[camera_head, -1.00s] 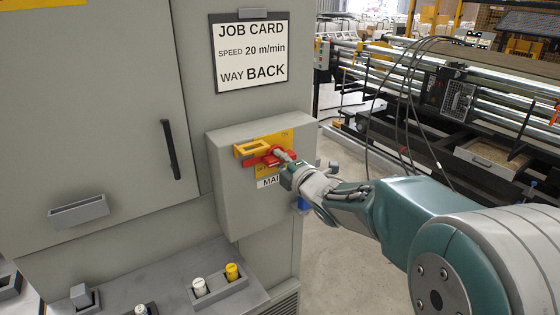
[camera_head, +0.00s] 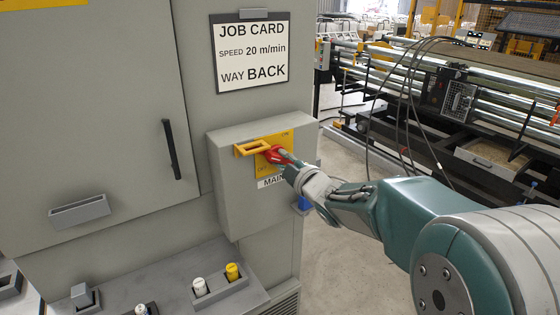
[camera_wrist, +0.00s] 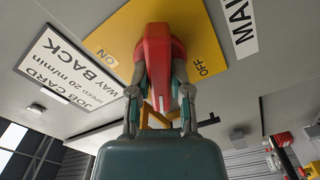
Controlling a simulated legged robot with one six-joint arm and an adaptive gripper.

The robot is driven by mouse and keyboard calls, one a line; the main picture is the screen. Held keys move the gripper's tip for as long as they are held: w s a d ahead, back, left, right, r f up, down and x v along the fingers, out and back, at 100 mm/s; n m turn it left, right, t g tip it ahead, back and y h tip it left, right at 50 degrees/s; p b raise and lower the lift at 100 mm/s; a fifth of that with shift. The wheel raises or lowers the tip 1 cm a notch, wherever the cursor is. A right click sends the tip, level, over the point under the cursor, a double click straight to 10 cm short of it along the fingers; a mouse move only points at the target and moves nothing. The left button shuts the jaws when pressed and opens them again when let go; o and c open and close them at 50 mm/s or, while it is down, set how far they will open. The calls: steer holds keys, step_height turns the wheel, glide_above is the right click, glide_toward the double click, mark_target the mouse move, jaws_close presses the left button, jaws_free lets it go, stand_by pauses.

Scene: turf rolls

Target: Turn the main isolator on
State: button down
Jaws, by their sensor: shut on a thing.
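The main isolator has a red handle (camera_head: 278,154) on a yellow plate (camera_head: 286,138), on the front of a grey box (camera_head: 232,195). My gripper (camera_head: 287,161) reaches it from the right and is shut on the handle. In the wrist view the red handle (camera_wrist: 158,55) lies between both fingers (camera_wrist: 158,85). The plate there reads ON to the left of the handle and OFF to its right; which mark the handle points at I cannot tell. A yellow bracket (camera_head: 250,148) sits beside the handle at the upper left. My gripper partly covers the white MAIN label (camera_head: 268,182).
A job card (camera_head: 250,52) hangs above the box, reading 20 m/min and BACK. A cabinet door with a black handle (camera_head: 171,150) is at left. A ledge below carries white (camera_head: 199,287) and yellow (camera_head: 232,272) knobs. A roller machine (camera_head: 455,100) stands behind, right.

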steer(key=m, duration=0.6)
steer(key=shift+d+f+m, duration=0.15)
steer(key=shift+f+m, duration=0.15)
steer(key=shift+f, duration=0.05)
steer(key=m, duration=0.5)
steer(key=shift+m, duration=0.3)
steer(key=c, duration=0.6)
jaws_free()
steer(key=shift+o, duration=0.2)
steer(key=shift+r, duration=0.1)
steer(key=shift+r, duration=0.1)
steer(key=v, duration=1.1)
steer(key=shift+s, duration=0.3)
